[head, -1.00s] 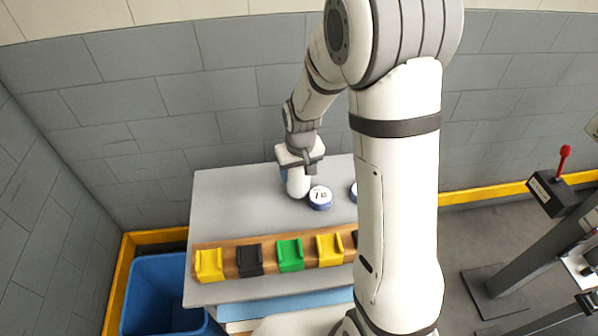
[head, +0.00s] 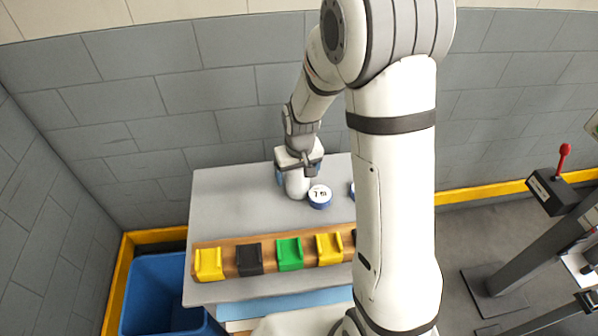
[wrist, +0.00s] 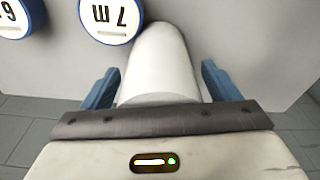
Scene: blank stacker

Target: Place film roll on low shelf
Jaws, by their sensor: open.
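A plain white cylinder, which looks like the film roll (head: 297,184), stands on the grey table top beneath my gripper (head: 299,174). In the wrist view the white roll (wrist: 160,60) lies between the two blue fingers of my gripper (wrist: 158,88). The fingers are open, one on each side, with a visible gap to the roll on the right; on the left the gap is small. The near end of the roll is hidden by my gripper's dark bar. A lower level with a blue surface, perhaps the low shelf (head: 285,309), shows under the table's front edge.
A blue and white disc (head: 320,197) marked 7 stands close right of the roll; another disc (head: 352,190) is partly hidden by my arm. A wooden rack (head: 219,272) with yellow, black and green holders runs along the front. A blue bin (head: 160,290) is at left.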

